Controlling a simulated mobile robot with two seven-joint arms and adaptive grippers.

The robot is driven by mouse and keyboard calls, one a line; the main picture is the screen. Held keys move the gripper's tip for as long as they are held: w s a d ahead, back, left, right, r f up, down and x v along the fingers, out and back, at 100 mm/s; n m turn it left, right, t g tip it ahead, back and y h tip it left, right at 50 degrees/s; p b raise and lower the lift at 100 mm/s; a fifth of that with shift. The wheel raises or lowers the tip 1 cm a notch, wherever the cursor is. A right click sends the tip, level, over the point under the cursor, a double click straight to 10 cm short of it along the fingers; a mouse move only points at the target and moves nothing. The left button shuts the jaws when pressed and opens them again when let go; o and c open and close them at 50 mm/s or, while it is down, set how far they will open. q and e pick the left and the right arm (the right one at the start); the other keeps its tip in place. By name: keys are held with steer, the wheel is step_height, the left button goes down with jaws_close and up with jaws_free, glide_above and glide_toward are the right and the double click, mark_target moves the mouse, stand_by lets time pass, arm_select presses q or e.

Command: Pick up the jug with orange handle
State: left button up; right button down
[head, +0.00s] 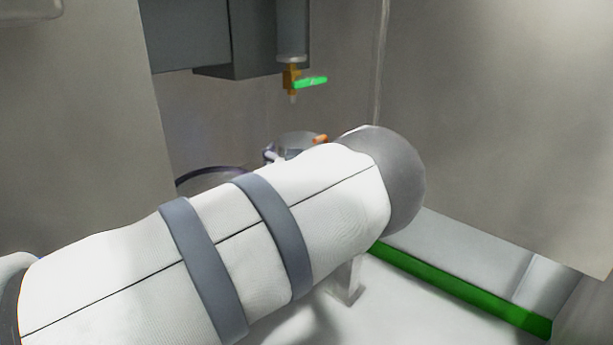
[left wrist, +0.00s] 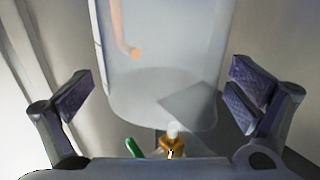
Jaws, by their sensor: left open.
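The clear jug (left wrist: 160,80) fills the middle of the left wrist view, with its orange handle (left wrist: 121,30) showing at the upper left. In the head view, the jug (head: 299,144) shows only its top and the orange end of its handle above my arm; the rest is hidden. My left gripper (left wrist: 160,95) is open. Its two dark-padded fingers stand wide apart on either side of the jug in the picture, with gaps between pads and jug. I cannot tell how deep the jug is between them. My right gripper is not in view.
A brass valve (head: 291,79) with a green lever (head: 311,82) hangs from a pipe above the jug. A dark round rim (head: 211,170) shows left of the jug, partly behind my arm. Grey walls stand close on both sides. A green strip (head: 460,289) runs along the lower right.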

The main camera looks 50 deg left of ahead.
mark_target(304, 139)
arm_select(q)
steer(key=b+x, duration=0.1)
steer(key=x, duration=0.2)
steer(key=shift+f, duration=0.2)
steer(key=shift+w+a+r, duration=0.2)
steer(key=shift+w+a, duration=0.05)
steer(key=shift+w, duration=0.05)
steer(key=c, duration=1.8)
steer(key=shift+r, duration=0.1)
